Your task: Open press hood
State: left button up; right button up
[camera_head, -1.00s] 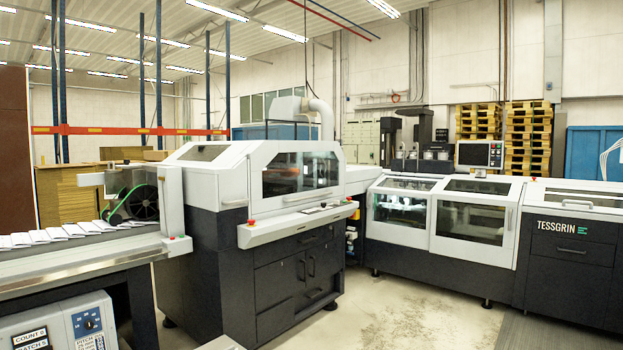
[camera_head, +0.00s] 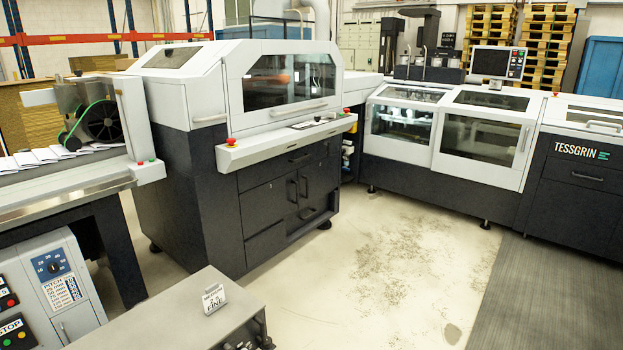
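The press line fills the middle of the head view. The nearer unit has a white hood (camera_head: 220,62) with a dark window (camera_head: 288,80) and a horizontal handle (camera_head: 298,109) below the window. This hood is down. To the right, a lower unit has white-framed covers with windows (camera_head: 478,139), also shut, with an upright handle (camera_head: 524,139) at the right edge. Which of these hoods the task means is not clear from the picture. Neither of my grippers shows in the head view.
A grey bench (camera_head: 172,318) with a small sign (camera_head: 214,299) stands at the front. A feeder with paper sheets (camera_head: 45,158) is at the left. A control screen (camera_head: 497,63) stands behind the right unit. The pale floor (camera_head: 375,265) between the units is clear.

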aim_at(269, 80)
jog(key=i+l+z, duration=0.15)
jog(key=i+z, duration=0.2)
jog(key=i, duration=0.65)
jog(key=i+j+z, duration=0.2)
jog(key=i+z, duration=0.2)
jog(key=i, duration=0.65)
